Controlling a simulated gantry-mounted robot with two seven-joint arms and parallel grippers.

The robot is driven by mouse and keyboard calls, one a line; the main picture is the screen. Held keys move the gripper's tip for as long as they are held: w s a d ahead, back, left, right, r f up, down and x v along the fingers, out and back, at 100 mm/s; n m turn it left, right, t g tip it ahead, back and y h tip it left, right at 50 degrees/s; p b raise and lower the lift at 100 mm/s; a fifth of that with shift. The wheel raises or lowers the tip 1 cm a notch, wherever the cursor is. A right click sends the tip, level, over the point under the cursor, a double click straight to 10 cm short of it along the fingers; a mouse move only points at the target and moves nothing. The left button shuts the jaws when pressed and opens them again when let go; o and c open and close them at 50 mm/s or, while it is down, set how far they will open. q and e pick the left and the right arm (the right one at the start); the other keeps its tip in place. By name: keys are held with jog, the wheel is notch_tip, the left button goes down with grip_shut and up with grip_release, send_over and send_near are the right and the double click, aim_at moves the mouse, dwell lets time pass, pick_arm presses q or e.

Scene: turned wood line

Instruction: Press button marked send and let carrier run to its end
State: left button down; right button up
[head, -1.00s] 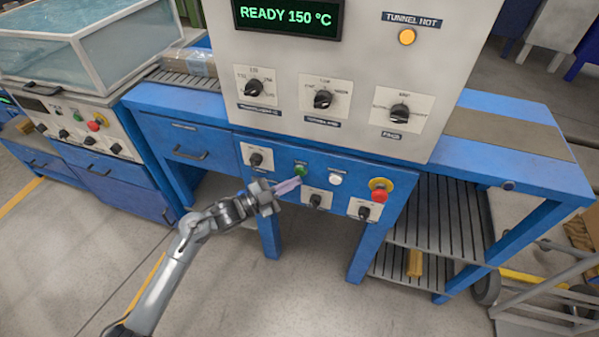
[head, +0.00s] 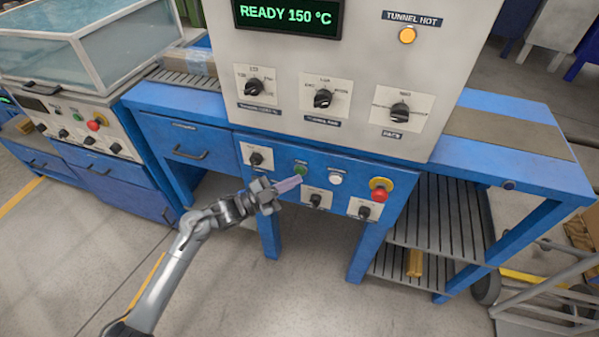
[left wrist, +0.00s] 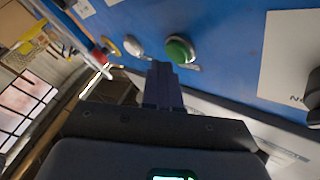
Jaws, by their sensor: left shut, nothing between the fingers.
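A green push button (head: 300,168) sits on the blue front panel (head: 222,149) under the machine's grey cabinet; its label is too small to read. It also shows in the left wrist view (left wrist: 179,51). My left gripper (head: 298,180) is shut and empty, its fingertips just below the green button. In the left wrist view the shut fingers (left wrist: 162,68) end close to the button's lower side; I cannot tell whether they touch the panel. A wrapped package (head: 201,62) lies on the roller infeed at the left. My right gripper is not in view.
A white button (head: 335,178), a red emergency stop (head: 379,196) and black knobs (head: 256,158) share the panel. The display (head: 287,17) reads READY 150 °C. An amber lamp (head: 407,36) is lit under TUNNEL HOT. The floor before the machine is free.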

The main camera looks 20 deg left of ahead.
pick_arm(q)
jog(key=shift+w, duration=0.25)
